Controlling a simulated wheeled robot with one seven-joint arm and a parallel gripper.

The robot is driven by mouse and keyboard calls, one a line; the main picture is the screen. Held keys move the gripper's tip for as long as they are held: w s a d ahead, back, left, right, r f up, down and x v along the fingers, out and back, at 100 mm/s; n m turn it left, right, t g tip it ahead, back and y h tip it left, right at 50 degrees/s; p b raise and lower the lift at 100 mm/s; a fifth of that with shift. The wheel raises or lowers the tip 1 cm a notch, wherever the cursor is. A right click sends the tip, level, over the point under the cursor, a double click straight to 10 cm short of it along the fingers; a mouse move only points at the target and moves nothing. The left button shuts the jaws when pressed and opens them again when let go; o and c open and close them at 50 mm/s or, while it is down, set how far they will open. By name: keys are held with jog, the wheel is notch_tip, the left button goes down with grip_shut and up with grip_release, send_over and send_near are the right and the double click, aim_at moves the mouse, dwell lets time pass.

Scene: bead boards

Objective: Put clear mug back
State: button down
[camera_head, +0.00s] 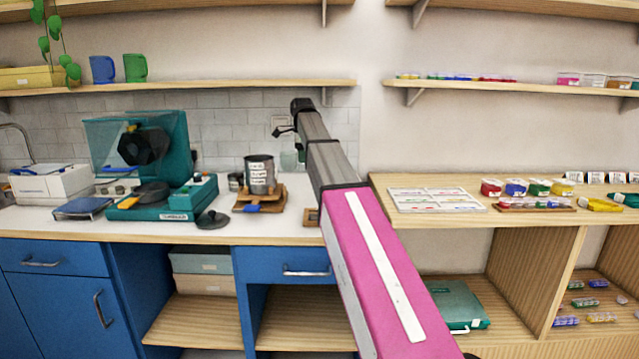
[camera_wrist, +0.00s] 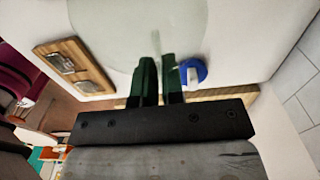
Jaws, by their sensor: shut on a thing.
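The clear mug (camera_head: 289,160) shows faintly as a pale greenish, see-through shape by the tiled wall at the back of the counter. In the wrist view it is a large translucent round shape (camera_wrist: 125,35) just beyond the fingertips. My gripper (camera_head: 283,129) reaches to the back of the counter, just above the mug. In the wrist view my gripper (camera_wrist: 159,62) has its two dark green fingers close together at the mug's edge, shut on it. The exact grip point is hard to see. I cannot tell whether the mug's base touches the counter.
A blue mug (camera_head: 103,69) and a green mug (camera_head: 135,67) stand on the upper left shelf (camera_head: 220,86). A labelled dark pot (camera_head: 259,175) on a wooden stand is left of my arm. A blue round item (camera_wrist: 193,72) and a wooden board (camera_wrist: 72,64) lie near the fingers.

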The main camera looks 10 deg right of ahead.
jog(key=w+d+f, duration=0.1)
jog(key=d+f, duration=0.1)
jog(key=d, duration=0.1)
jog(key=w+d+f, duration=0.1)
jog(key=d, duration=0.1)
jog(key=w+d+f, duration=0.1)
jog(key=d+f, duration=0.1)
jog(key=d, duration=0.1)
jog(key=shift+w+d+f, duration=0.3)
jog(key=shift+f, duration=2.05)
jog(key=shift+f, duration=0.1)
jog(key=c, duration=1.2)
grip_release()
jog(key=shift+c, duration=0.2)
notch_tip(320, 180, up, 12)
